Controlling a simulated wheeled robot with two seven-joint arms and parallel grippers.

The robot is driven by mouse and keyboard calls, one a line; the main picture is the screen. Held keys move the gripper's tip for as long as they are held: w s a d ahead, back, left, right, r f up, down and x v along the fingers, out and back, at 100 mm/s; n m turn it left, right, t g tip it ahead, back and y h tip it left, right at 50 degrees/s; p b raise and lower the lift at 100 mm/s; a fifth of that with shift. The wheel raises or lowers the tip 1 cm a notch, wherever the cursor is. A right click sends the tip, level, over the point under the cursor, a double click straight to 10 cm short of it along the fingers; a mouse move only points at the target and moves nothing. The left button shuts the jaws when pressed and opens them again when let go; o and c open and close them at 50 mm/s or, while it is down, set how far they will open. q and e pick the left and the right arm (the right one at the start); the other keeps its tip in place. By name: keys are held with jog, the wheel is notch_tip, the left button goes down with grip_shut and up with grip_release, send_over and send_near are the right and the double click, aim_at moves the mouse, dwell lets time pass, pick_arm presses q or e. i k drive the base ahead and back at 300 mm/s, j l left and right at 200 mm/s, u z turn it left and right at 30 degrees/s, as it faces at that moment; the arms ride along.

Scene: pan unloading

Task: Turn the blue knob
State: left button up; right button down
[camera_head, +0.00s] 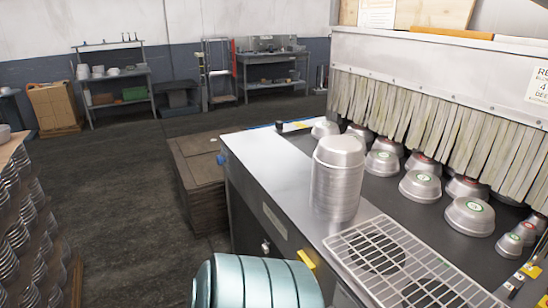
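A small blue knob (220,159) sticks out at the far left corner of the metal machine (262,148), just below its top edge. It is small in the camera_head view, and I cannot make out which way it is turned. Nothing touches it. I cannot identify either of my grippers in this view.
A stack of metal pans (338,180) stands on the machine's top beside a white wire rack (405,265). More pans (470,215) sit under a strip curtain (430,115). Brown stacked boxes (197,165) stand near the knob. A teal ribbed cylinder (262,285) is at the bottom.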

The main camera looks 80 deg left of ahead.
aim_at(220, 160)
jog(key=u, duration=3)
jog(key=i+j+z, duration=0.25)
jog(key=i, duration=0.3)
jog(key=i+j+z, duration=0.2)
jog(key=i+j, duration=0.3)
jog(key=i+j+z, duration=0.25)
jog(key=i+j, duration=0.2)
jog(key=i+j+z, duration=0.2)
jog(key=i+j, duration=0.25)
jog(key=j, duration=0.2)
jog(key=i+j+z, duration=0.25)
jog(key=i+j, duration=0.15)
jog(key=j, duration=0.25)
